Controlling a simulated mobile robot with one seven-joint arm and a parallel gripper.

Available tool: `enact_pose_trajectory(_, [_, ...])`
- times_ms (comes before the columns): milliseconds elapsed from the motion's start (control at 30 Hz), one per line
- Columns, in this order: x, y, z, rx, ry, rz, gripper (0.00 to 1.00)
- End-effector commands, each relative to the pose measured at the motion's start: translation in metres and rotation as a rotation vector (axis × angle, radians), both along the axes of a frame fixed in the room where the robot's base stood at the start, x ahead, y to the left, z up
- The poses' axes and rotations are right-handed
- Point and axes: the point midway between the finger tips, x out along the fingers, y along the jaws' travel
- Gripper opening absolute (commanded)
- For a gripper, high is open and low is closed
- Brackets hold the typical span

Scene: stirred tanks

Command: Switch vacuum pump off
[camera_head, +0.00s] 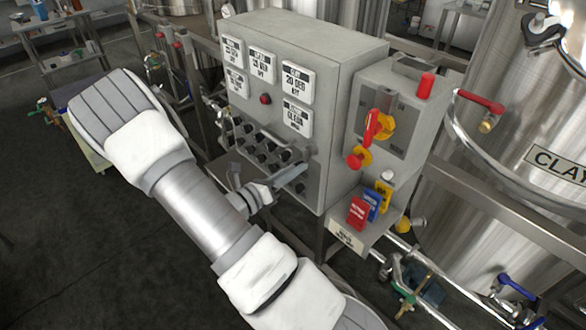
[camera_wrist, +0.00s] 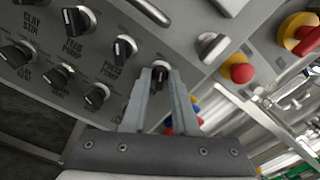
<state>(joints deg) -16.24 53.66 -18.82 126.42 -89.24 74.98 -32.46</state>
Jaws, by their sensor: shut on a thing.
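The grey control panel (camera_head: 232,110) carries rows of black rotary knobs on its lower front. In the wrist view, one black knob with a pale pointer (camera_wrist: 160,68) sits between the tips of my gripper (camera_wrist: 160,82), which is shut on it. Its label is hidden by the fingers, so I cannot read whether it is the vacuum pump switch. In the head view, my gripper (camera_head: 292,180) reaches the lower right of the panel front.
A side box holds a red-and-yellow rotary switch (camera_head: 377,126) and a red button (camera_head: 358,158). A steel tank (camera_head: 520,150) stands at right, with pipes and valves beneath. Dark floor (camera_head: 60,240) is open at left.

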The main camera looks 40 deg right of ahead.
Motion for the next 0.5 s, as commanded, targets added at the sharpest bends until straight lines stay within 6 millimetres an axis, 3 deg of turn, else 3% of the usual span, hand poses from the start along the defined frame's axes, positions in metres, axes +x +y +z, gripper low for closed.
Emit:
enact_pose_trajectory(167, [-0.0006, 0.0003, -0.0009, 0.002, 0.002, 0.000, 0.00])
enact_pose_trajectory(200, [-0.0006, 0.0003, -0.0009, 0.002, 0.002, 0.000, 0.34])
enact_pose_trajectory(233, [-0.0006, 0.0003, -0.0009, 0.002, 0.002, 0.000, 0.40])
enact_pose_trajectory(500, [-0.0002, 0.0002, -0.0003, 0.001, 0.000, 0.000, 0.42])
